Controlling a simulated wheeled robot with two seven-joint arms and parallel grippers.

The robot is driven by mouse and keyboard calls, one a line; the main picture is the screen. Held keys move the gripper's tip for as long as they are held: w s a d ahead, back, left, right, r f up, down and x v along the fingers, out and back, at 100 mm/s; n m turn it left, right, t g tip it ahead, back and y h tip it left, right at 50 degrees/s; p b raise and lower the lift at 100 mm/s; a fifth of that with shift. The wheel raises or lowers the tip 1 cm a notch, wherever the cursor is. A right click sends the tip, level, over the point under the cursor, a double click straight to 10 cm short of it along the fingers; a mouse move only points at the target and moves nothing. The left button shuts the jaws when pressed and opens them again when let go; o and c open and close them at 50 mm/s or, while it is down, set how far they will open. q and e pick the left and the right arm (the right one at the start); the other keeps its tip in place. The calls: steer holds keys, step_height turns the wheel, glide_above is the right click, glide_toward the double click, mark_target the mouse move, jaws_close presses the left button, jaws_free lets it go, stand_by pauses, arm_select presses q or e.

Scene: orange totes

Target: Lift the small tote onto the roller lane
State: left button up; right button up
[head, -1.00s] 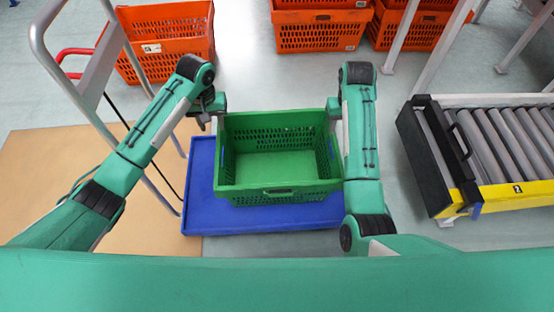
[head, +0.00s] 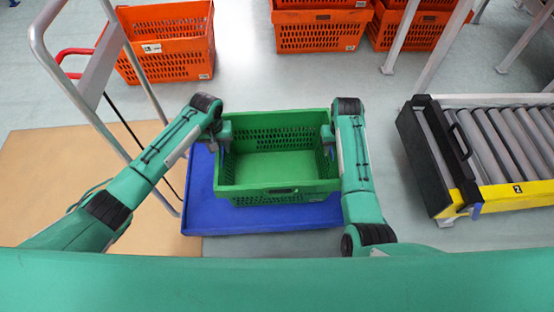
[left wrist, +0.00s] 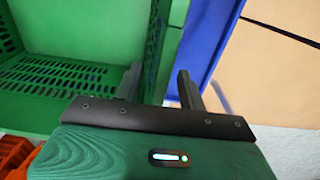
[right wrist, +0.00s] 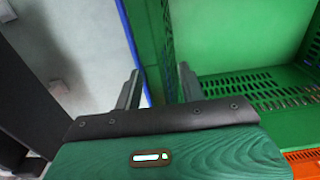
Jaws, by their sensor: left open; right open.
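The small green tote (head: 278,194) is empty and sits upright on a blue platform (head: 200,205) in the middle of the head view. My left gripper (head: 217,142) is at the tote's left wall. In the left wrist view its fingers (left wrist: 158,88) are open, with the tote wall (left wrist: 158,45) between them. My right gripper (head: 327,142) is at the tote's right wall. In the right wrist view its fingers (right wrist: 158,88) are open on either side of the wall (right wrist: 155,40). The roller lane (head: 500,140) stands at the right, apart from the tote.
Orange totes (head: 175,60) (head: 318,35) (head: 415,30) stand along the back. A grey cart frame (head: 75,100) and a tan board (head: 60,180) are at the left. The roller lane has a black and yellow end frame (head: 440,160). Grey floor is clear between platform and lane.

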arm_select(q)
jaws_close()
arm_select(e)
jaws_close()
arm_select(q)
steer(key=shift+r, duration=0.2)
arm_select(e)
steer(key=shift+r, duration=0.2)
